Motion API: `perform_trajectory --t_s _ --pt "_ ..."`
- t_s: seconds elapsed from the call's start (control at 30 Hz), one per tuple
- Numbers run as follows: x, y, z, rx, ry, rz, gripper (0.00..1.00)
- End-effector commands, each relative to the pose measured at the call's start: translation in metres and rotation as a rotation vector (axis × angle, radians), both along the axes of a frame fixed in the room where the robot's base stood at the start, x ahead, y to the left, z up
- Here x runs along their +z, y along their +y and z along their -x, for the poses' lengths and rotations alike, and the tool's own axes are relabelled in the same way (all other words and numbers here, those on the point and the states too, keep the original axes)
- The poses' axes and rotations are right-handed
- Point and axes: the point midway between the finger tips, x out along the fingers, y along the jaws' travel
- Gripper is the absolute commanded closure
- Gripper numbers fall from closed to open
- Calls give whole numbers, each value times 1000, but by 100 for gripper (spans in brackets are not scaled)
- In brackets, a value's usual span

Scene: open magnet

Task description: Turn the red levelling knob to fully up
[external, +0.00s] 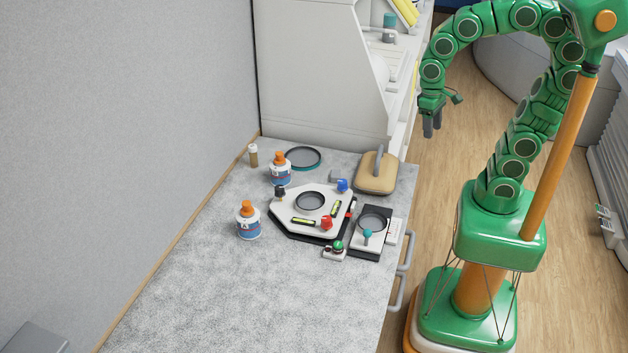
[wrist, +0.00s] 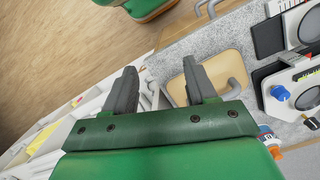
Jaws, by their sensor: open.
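The red levelling knob (external: 326,223) stands at the front right corner of a white levelling plate (external: 283,209) on the grey bench. The plate also carries a blue knob (external: 342,186), a black knob (external: 280,192), two yellow-green level vials and a dark round opening. My gripper (external: 432,124) hangs in the air to the right of the bench, well apart from the knob. In the wrist view my gripper (wrist: 162,88) has its two grey fingers wide apart with nothing between them. That view shows the blue knob (wrist: 280,93) and a small red part at its right edge.
A wooden block with a grey handle (external: 377,172) stands behind the plate. A black and white unit with a teal knob (external: 370,229) and a green-topped button (external: 337,246) sit beside it. Two orange-capped bottles (external: 248,222) stand left. The front bench surface (external: 240,310) is clear.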

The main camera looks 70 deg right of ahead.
Motion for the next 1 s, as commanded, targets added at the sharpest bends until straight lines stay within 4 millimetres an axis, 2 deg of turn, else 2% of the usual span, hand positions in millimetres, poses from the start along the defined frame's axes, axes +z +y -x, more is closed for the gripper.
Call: perform_trajectory --t_s 0.27,0.47,0.77,1.0 --pt "6 18 -67 -240 -8 33 44" --pt "12 49 -115 -411 -30 68 44" --pt "9 116 -180 -635 -65 106 44" --pt "0 186 -218 -788 -87 118 44"
